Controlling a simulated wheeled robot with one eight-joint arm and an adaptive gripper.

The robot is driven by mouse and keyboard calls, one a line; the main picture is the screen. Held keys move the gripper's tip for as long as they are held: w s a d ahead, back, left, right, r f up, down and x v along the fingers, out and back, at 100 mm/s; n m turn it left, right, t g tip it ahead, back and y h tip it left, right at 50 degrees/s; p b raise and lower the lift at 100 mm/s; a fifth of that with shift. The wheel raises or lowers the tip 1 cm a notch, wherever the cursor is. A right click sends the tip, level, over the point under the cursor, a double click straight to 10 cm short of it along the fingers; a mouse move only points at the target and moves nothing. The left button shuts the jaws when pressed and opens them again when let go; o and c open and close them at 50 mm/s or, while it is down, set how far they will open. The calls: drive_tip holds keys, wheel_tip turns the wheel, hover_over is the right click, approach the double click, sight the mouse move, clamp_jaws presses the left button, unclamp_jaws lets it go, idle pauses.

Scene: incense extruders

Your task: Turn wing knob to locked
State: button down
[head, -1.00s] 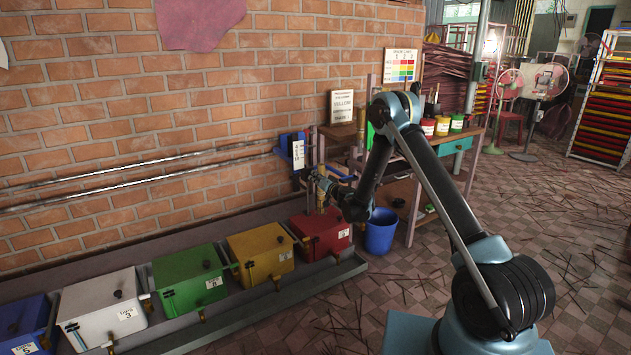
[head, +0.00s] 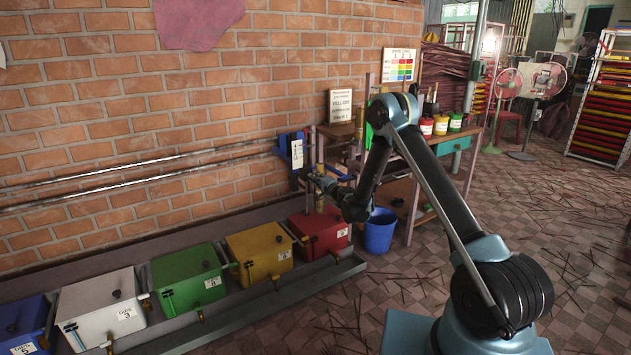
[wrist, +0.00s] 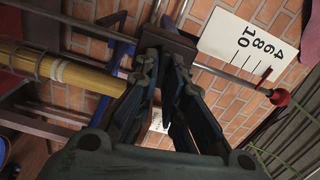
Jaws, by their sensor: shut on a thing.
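In the wrist view, the fingers of my gripper (wrist: 164,64) are close together at a dark flat-ended piece (wrist: 168,40), which I take to be the wing knob. They are shut on it, and they hide much of it, so its exact turn angle cannot be read. In the head view, my gripper (head: 322,184) is at the extruder stand, beside the upright yellow-brown cylinder (head: 320,155) and above the red box. The knob is too small to make out there.
A white scale plate (wrist: 250,42) and a red-tipped rod (wrist: 279,97) lie right of the fingers in the wrist view. The yellow-brown cylinder (wrist: 85,78) lies left. In the head view, a red box (head: 320,236) is below and a blue bucket (head: 380,231) stands right.

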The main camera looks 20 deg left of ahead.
drive_tip(key=shift+w+d+f+m, duration=0.1)
drive_tip(key=shift+w+d+m, duration=0.05)
drive_tip(key=shift+m, duration=0.55)
drive_tip(key=c, duration=1.7)
unclamp_jaws()
drive_tip(key=shift+f, duration=0.1)
drive_tip(key=shift+v, duration=3.7)
